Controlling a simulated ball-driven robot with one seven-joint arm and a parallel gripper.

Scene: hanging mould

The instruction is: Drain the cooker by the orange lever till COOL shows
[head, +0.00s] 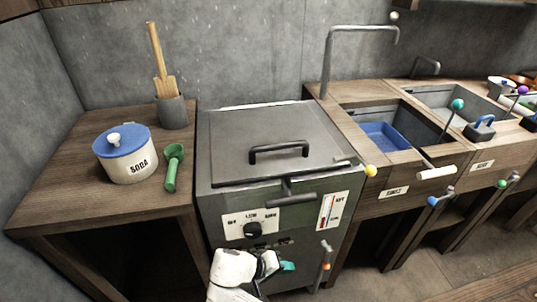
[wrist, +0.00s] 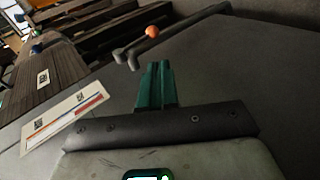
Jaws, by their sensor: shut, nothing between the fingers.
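The grey cooker (head: 225,150) stands in the middle of the head view with its lid down. The orange lever is a grey bar with an orange ball (head: 326,266), low on the cooker's front right; its ball (wrist: 152,32) also shows in the wrist view, beyond my fingertips. The gauge (head: 333,210) is a white plate above the lever with a red and blue strip; it also shows in the wrist view (wrist: 65,120). Its reading is too small to tell. My gripper (head: 288,266) has teal fingers (wrist: 157,85), shut and empty, left of the lever and apart from it.
A black knob (head: 252,231) on a dial plate is on the cooker's front left. A yellow-ended lever (head: 370,170) sticks out at its upper right. A soda jar (head: 126,158) and green scoop (head: 173,167) stand on the left counter. Sinks with coloured levers line the right.

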